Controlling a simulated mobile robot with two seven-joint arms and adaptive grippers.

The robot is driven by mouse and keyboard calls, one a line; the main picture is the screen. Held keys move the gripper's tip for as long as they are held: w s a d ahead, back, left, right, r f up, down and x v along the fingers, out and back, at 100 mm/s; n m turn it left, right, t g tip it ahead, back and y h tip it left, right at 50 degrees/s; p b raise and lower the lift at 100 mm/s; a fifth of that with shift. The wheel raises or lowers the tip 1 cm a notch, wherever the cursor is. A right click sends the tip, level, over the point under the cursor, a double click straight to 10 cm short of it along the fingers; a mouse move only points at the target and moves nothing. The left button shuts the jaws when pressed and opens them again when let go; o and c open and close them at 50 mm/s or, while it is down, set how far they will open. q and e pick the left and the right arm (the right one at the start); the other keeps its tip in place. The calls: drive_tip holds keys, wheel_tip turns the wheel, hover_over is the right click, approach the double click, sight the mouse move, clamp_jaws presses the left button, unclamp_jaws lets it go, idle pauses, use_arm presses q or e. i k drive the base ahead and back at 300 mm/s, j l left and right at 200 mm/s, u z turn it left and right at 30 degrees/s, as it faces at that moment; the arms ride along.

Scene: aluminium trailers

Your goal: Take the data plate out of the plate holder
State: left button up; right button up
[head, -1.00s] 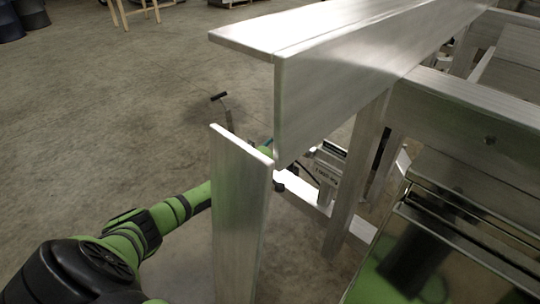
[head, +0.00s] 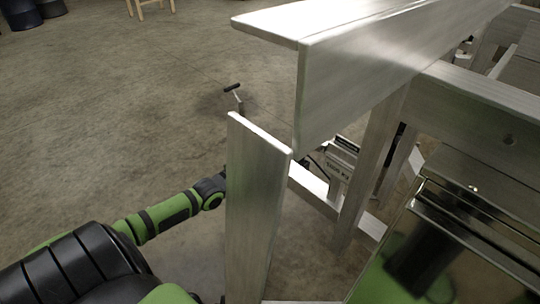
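A small pale part with dark lettering, perhaps the data plate or its holder (head: 340,167), shows low in the gap between aluminium posts, right of centre. It is too small to tell plate from holder. My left arm comes in from the lower left, and its far end passes behind the near aluminium upright (head: 256,215). My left gripper is hidden behind that upright, so its fingers and anything in them cannot be seen. My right gripper is not in view.
A long aluminium beam (head: 385,55) runs overhead from the centre to the upper right. A post (head: 368,175) stands right of the lettered part. A shiny metal box (head: 450,230) fills the lower right. Open concrete floor lies to the left.

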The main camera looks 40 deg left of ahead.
sight(353, 148)
drive_tip(key=k+j, duration=0.75)
drive_tip(key=k, duration=0.1)
